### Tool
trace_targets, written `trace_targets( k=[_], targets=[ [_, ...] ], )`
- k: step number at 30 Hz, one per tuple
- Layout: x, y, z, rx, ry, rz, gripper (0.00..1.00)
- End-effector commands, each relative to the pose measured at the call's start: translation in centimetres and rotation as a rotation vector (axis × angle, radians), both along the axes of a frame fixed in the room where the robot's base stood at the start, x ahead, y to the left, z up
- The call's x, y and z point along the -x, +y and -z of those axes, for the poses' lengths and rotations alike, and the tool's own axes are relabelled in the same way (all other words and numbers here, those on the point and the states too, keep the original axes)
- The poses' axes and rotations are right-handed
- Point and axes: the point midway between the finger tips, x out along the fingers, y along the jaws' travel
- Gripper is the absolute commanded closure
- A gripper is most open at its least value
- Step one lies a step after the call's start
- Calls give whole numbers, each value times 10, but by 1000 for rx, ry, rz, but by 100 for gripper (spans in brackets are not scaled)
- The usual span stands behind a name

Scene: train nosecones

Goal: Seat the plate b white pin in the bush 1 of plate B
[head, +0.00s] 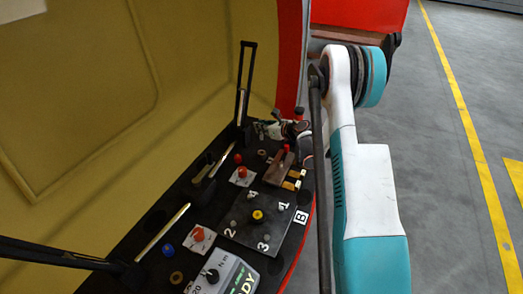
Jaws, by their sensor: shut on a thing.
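Plate B (262,226) is a dark plate on the black panel, marked 1, 2 and 3, with a yellow-topped knob (258,215) in its middle. A white B label (301,217) is at its right. The bush 1 is by the number 1 at the plate's upper right; its opening is too small to make out. My gripper (268,130) is beyond the plate, near the panel's far end, apart from the plate. It is shut on a small pale thing, which fits the plate b white pin, but its shape is unclear. A dark rod partly hides my wrist.
A brown block (279,168) and brass pieces (293,180) stand between gripper and plate. Red knobs on white squares (242,176) are to the left. A torque meter (226,275) sits in front. Upright black frames (243,85) and the red shell edge bound the panel.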

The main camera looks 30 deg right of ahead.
Motion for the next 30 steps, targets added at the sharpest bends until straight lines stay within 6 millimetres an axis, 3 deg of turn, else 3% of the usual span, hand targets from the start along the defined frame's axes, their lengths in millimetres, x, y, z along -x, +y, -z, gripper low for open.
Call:
trace_targets(
  k=[1, 3, 7, 14, 22, 30],
  targets=[
    [0, 0, 17, 0, 0, 0, 100],
    [0, 0, 33, 0, 0, 0, 100],
    [0, 0, 53, 0, 0, 0, 100],
    [0, 0, 66, 0, 0, 0, 100],
    [0, 0, 102, 0, 0, 0, 100],
    [0, 0, 104, 0, 0, 0, 100]
  ],
)
